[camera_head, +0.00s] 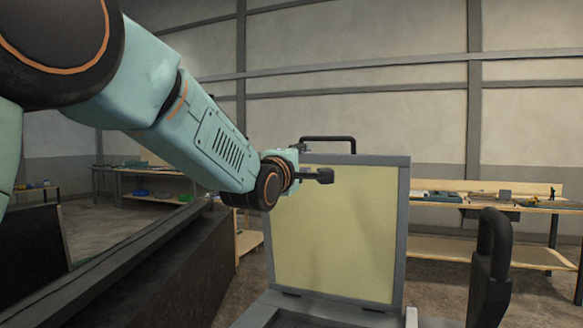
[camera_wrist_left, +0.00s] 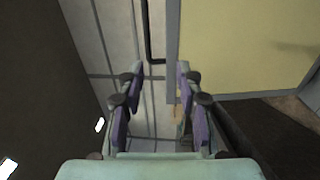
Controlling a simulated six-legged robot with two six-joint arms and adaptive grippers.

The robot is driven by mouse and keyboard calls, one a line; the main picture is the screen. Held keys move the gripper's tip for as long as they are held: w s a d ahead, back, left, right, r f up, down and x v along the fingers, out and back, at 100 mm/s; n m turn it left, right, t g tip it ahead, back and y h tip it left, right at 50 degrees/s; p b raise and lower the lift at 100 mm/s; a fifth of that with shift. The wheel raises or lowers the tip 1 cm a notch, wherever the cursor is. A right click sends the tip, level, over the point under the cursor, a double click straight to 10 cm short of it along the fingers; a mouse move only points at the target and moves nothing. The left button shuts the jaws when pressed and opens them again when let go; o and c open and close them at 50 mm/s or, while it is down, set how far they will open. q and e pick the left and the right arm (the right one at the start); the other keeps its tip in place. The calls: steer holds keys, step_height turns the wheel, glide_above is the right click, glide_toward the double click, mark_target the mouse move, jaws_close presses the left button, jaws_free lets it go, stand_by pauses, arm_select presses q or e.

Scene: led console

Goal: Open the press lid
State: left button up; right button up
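The press lid (camera_head: 335,235) stands raised, nearly upright, in the middle of the head view. It has a pale yellow inner panel in a grey frame, with a black handle (camera_head: 328,139) on its top edge. My left arm reaches in from the left, its wrist in front of the lid's upper left part. In the left wrist view my left gripper (camera_wrist_left: 158,78) is open, with its purple-padded fingers apart and nothing between them. The lid (camera_wrist_left: 240,45) is at upper right there, and the black handle (camera_wrist_left: 148,35) shows beyond the fingertips. My right gripper is not in view.
A black upright handle (camera_head: 493,245) stands at the right of the press. Workbenches with tools (camera_head: 480,199) stand behind at right, and another bench (camera_head: 140,168) is at back left. A dark slanted panel (camera_head: 165,275) lies below my left arm.

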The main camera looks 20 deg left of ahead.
arm_select(q)
steer(key=s, duration=0.6)
steer(key=shift+s+a+f, duration=0.15)
steer(key=shift+f, duration=0.15)
steer(key=shift+f, duration=0.1)
